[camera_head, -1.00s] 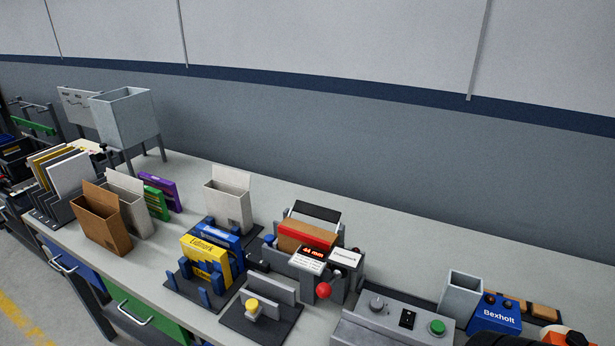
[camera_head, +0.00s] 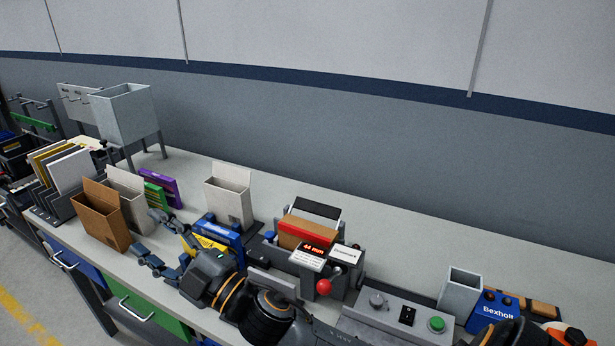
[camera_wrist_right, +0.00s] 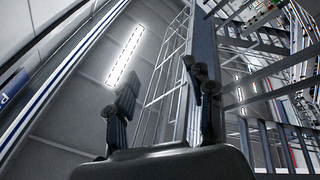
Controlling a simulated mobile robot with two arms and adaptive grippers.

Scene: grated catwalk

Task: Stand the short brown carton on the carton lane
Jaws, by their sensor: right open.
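The short brown carton (camera_head: 98,228) stands upright and open-topped at the left of the bench, with its back flap raised. A pale carton (camera_head: 128,199) stands right behind it. I cannot tell which part is the carton lane. My left gripper is out of view.
A white carton (camera_head: 229,196) stands behind the blue box. Green and purple boxes (camera_head: 160,188) stand behind the pale carton. A gauge with a red knob (camera_head: 324,286) and a control box (camera_head: 390,312) are to the right. A sorter of panels (camera_head: 62,180) is far left.

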